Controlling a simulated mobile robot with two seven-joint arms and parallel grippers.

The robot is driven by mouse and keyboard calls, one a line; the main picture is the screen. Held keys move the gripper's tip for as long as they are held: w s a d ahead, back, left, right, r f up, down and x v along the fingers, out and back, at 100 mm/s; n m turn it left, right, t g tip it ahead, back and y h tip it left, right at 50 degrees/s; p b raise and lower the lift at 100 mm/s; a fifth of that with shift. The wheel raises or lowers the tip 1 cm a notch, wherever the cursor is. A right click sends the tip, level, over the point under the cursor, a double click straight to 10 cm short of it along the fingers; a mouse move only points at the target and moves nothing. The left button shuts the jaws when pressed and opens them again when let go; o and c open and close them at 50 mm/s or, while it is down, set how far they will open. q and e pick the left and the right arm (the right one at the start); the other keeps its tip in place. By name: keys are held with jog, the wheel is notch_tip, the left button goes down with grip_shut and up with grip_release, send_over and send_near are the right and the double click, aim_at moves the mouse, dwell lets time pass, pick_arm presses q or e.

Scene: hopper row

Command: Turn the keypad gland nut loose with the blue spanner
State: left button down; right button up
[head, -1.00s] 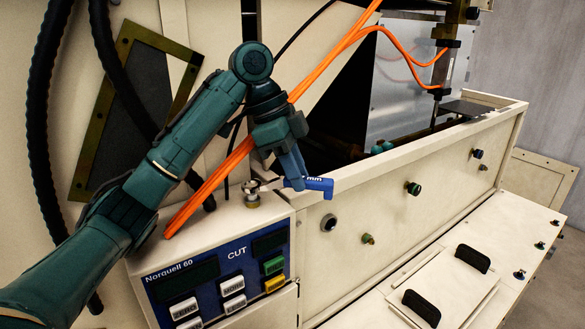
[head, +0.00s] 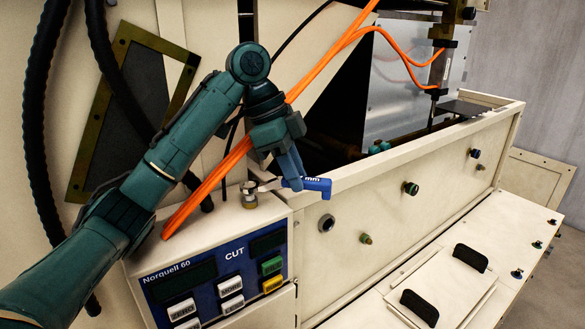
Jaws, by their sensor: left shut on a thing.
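The blue spanner (head: 316,185) has a blue handle and a bright metal head. My left gripper (head: 293,182) is shut on it near where the handle meets the metal shank. The spanner's head reaches left to the brass-coloured keypad gland nut (head: 249,194) on top of the keypad box (head: 215,228). The head looks to be at the nut, but I cannot tell whether its jaws are fully around it. A dark cable rises from around the nut. My right gripper is not in view.
Orange hoses (head: 235,155) run diagonally just behind my left gripper. The long cream trough wall (head: 400,160) stands close to the right of the spanner. A cover with black handles (head: 471,258) lies at lower right.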

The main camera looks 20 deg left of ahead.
pick_arm(q)
jog(key=shift+s+d+f+g, duration=0.35)
jog(key=shift+d+f+g, duration=0.15)
jog(key=shift+d+f, duration=0.3)
jog(key=shift+w+d+r, duration=0.4)
jog(key=shift+w+r, duration=0.15)
jog(key=shift+r, duration=0.1)
jog(key=shift+w+r, duration=0.25)
jog(key=shift+s+a+r, duration=0.3)
jog(key=shift+s+r, duration=0.05)
jog(key=shift+r, duration=0.25)
jog(key=a+r+n, duration=0.1)
jog(key=w+r+n+t, duration=0.1)
jog(key=w+a+r+n+t, duration=0.1)
jog(key=r, duration=0.1)
jog(key=shift+w+a+r+p, duration=0.1)
jog(key=shift+a+p, duration=0.2)
jog(key=shift+a, duration=0.05)
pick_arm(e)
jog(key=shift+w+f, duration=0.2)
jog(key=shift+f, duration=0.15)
